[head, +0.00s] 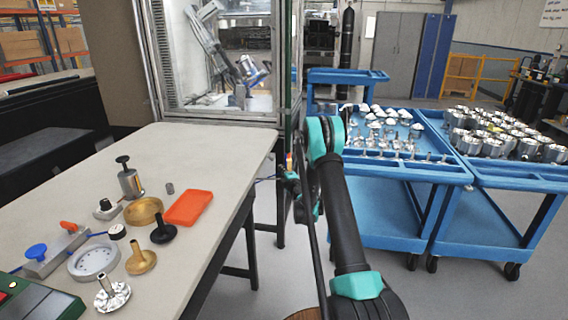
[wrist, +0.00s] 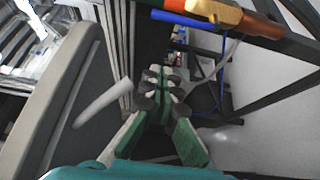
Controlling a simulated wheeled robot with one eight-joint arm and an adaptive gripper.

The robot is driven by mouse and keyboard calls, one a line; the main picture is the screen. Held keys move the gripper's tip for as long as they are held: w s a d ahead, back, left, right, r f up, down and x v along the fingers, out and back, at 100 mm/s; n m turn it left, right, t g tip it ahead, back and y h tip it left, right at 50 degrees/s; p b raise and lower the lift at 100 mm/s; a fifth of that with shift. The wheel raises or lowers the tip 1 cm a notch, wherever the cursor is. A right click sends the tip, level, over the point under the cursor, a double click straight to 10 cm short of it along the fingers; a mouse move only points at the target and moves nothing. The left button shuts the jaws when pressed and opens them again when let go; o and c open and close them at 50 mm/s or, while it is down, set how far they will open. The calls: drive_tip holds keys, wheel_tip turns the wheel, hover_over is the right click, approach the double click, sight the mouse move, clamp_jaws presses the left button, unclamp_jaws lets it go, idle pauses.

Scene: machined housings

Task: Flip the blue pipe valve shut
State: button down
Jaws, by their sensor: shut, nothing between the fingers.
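In the wrist view, a blue bar (wrist: 184,18) sticks out to the left of a brass fitting (wrist: 215,12) at the top edge. A copper-coloured pipe (wrist: 262,28) runs right from the fitting. The fitting's top is cut off by the frame, so I cannot tell the valve's exact position. My gripper (wrist: 160,84) is shut and empty, below and left of the fitting and apart from it. In the head view, my gripper (head: 300,190) is small and partly hidden by my arm, beyond the table's right edge.
A table (head: 215,145) on the left holds an orange tray (head: 188,208), a brass bowl (head: 143,211) and several metal parts. A glass-sided machine cabinet (head: 215,60) stands behind it. Blue carts (head: 380,168) with metal parts stand on the right. Grey floor shows between.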

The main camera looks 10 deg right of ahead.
sight(286, 162)
drive_tip(key=w+d, duration=0.1)
drive_tip(key=w, duration=0.8)
drive_tip(key=shift+w+d, duration=0.2)
drive_tip(key=shift+d, duration=0.2)
